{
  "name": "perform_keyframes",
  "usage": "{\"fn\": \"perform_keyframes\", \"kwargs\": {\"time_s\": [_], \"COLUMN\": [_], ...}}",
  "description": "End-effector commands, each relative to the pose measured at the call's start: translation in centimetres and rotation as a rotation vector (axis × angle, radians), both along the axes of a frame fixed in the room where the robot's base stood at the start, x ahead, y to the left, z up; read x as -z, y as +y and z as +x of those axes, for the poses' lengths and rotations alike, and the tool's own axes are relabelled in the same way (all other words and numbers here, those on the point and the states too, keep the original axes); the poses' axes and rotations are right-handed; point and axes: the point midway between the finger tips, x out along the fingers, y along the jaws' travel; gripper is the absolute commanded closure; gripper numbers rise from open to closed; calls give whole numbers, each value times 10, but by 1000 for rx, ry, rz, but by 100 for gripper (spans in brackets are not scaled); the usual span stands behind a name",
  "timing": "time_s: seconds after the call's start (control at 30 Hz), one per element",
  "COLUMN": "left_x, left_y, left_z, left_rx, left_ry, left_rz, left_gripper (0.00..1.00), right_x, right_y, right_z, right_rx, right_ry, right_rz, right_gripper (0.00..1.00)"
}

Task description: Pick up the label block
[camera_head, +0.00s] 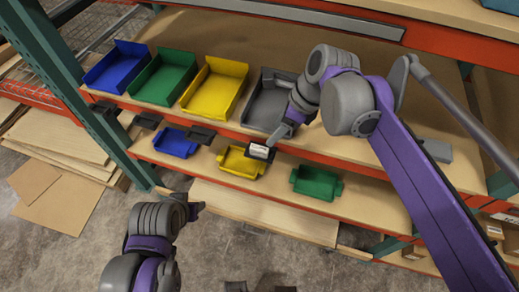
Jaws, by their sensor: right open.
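The label block (261,150) is a small dark block with a white face. It is at the orange front edge of the upper shelf, below the grey bin and above the small yellow bin in the picture. My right gripper (279,137) is just above and to the right of it, with fingers pointing down towards it. The gripper is open; whether a finger touches the block I cannot tell. My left gripper (197,208) is low at the left, in front of the lower shelf and far from the block. Its fingers are too small to read.
Blue (117,67), green (164,78), yellow (215,88) and grey (266,104) bins stand on the upper shelf. Small blue (176,143), yellow (240,163) and green (317,184) bins sit below. A green post (89,98) stands left.

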Motion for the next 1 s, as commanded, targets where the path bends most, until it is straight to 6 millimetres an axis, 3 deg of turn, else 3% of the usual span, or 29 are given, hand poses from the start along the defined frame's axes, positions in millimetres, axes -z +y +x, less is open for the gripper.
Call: {"fn": "perform_keyframes", "kwargs": {"time_s": [0.1,0.37,0.63,0.93,1.0], "left_x": [2,1,-1,0,0], "left_y": [0,0,0,0,0], "left_z": [-1,0,0,0,0], "left_rx": [0,0,0,0,0], "left_ry": [1,1,-1,0,0], "left_rz": [0,0,0,0,0], "left_gripper": [50,50,50,50,50], "right_x": [19,37,70,76,76], "right_y": [7,17,36,37,37], "right_z": [2,3,5,6,5], "right_rx": [-3,-3,-4,-3,-3], "right_ry": [0,-2,-4,-3,-3], "right_rz": [-1,-1,-1,-2,-2], "right_gripper": [43,43,43,43,53]}}
